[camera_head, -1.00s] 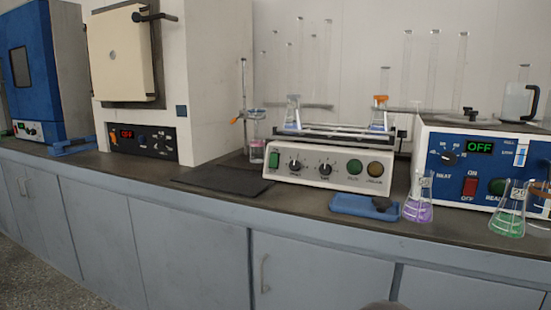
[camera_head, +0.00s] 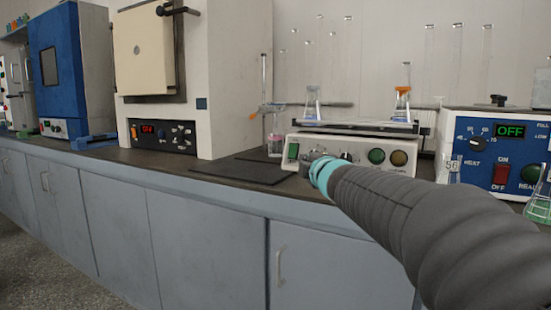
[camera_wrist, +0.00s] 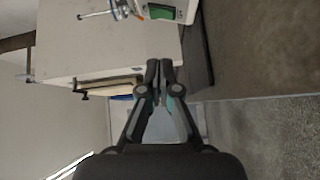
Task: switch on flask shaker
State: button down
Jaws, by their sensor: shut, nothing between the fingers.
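The flask shaker (camera_head: 400,144) is a cream box with a platform on top holding two flasks. Its front panel has a green rocker switch (camera_head: 293,151) at the left end, then knobs partly hidden by my arm, then green and yellow round lamps. My gripper (camera_head: 308,163) is in front of the panel's left part, close to the switch; I cannot tell whether it touches. In the wrist view the gripper fingers (camera_wrist: 159,66) are shut and empty. The shaker's corner (camera_wrist: 188,12) and the green switch (camera_wrist: 161,13) show beyond the fingertips, at the top edge.
A dark flat mat (camera_head: 245,171) lies left of the shaker. A large white furnace (camera_head: 235,85) stands behind it. A blue heating bath (camera_head: 470,170) reading OFF stands at the right, with flasks in front. A glass vessel on a stand (camera_head: 275,135) is just left of the shaker.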

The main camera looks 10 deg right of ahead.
jog(key=shift+w+a+r+n+y, duration=0.15)
jog(key=shift+w+a+n+y, duration=0.45)
jog(key=shift+w+n, duration=0.3)
jog(key=shift+w, duration=0.4)
send_near(290, 145)
jog(key=a, duration=0.1)
jog(key=w+a, duration=0.2)
jog(key=shift+w+a+f, duration=0.1)
jog(key=shift+a+f, duration=0.1)
jog(key=shift+f, duration=0.1)
jog(key=w, duration=0.1)
jog(key=w+d+p, duration=0.1)
jog(key=w, duration=0.1)
jog(key=shift+d+r, duration=0.1)
jog(key=shift+d, duration=0.2)
jog(key=shift+w+d, duration=0.35)
jog(key=shift+w, duration=0.15)
jog(key=shift+r+p, duration=0.15)
jog(key=shift+p, duration=0.65)
